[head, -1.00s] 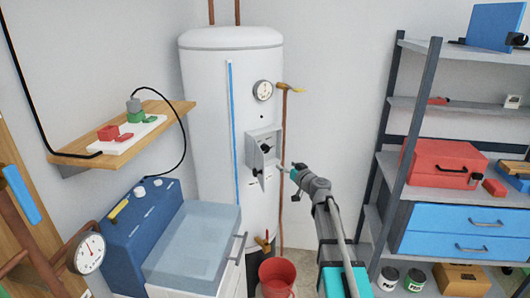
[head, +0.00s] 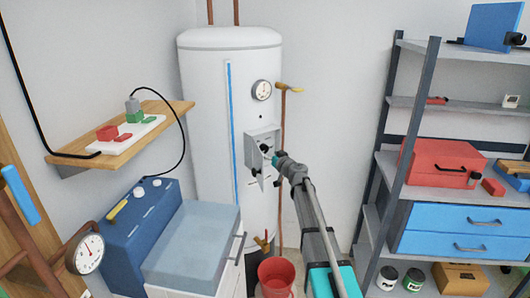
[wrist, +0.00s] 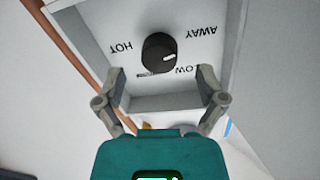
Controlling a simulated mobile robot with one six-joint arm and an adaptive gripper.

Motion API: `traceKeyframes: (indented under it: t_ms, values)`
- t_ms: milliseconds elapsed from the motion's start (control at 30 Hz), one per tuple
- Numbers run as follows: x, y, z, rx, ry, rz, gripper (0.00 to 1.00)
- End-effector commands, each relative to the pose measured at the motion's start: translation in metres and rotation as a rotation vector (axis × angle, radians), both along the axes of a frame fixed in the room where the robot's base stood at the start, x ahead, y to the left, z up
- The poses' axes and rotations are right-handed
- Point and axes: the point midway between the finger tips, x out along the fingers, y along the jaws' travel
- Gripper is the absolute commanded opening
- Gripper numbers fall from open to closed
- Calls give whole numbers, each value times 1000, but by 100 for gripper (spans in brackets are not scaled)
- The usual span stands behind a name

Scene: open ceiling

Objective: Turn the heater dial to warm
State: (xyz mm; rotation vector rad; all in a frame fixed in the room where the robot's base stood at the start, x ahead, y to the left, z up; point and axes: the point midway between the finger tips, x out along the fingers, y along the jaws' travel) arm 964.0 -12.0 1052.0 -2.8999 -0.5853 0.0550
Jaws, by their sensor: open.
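The heater dial (wrist: 159,52) is a round black knob inside a grey control box (wrist: 185,101) in the wrist view. The printed words HOT, AWAY and LOW appear upside down around it. I cannot read a WARM label, and which word the knob points to is unclear. In the head view the box (head: 251,147) is on the front of the white heater tank (head: 205,90), with the dark dial (head: 265,147) inside. My gripper (wrist: 160,84) is open, its fingers apart at the box opening, the knob beyond and between them. In the head view my gripper (head: 277,158) is close to the box.
A small flap (head: 256,167) hangs at the box's lower front. A gauge (head: 261,90) and a copper pipe (head: 282,125) with a yellow handle are nearby. A red bucket (head: 276,278) stands below. A blue washer-like unit (head: 195,235) is left, and a shelf rack (head: 410,135) right.

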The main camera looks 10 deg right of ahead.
Motion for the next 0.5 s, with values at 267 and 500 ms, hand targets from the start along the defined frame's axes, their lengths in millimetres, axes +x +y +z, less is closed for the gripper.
traceKeyframes:
  t_ms: [267, 500]
  values:
    - [25, 10, 0, 0, 0, -1, 89]
    - [28, 13, 0, 0, 0, 0, 89]
